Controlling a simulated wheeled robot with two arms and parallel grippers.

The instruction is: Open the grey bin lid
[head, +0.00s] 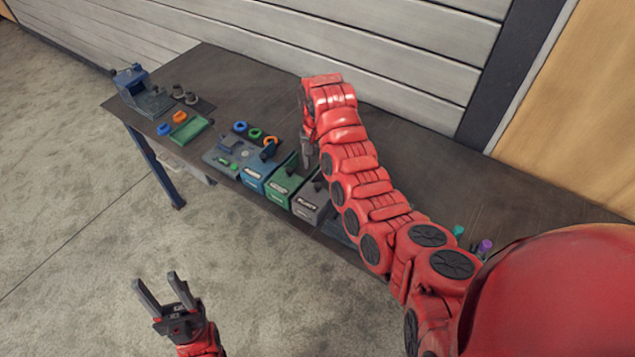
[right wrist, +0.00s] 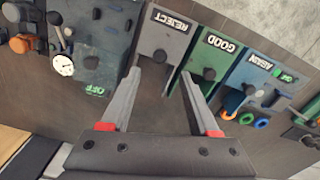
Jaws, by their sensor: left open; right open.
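The grey bin (head: 309,206) stands at the table's front edge, right of the green bin. Its lid (right wrist: 172,38) looks shut and bears a dark knob (right wrist: 160,56) and a REJECT label. My right gripper (head: 306,158) is open above the bins. In the right wrist view its fingers (right wrist: 160,78) point at the grey lid, with the knob showing between and just beyond the tips. I cannot tell whether they touch it. My left gripper (head: 155,279) is open and empty, over the floor in front of the table.
The green GOOD bin (right wrist: 211,58) and blue AGAIN bin (right wrist: 250,75) stand close beside the grey one. A dark panel with a white dial (right wrist: 63,66) lies on the grey bin's other side. Coloured rings and a green block (head: 192,130) lie further left on the table (head: 235,85).

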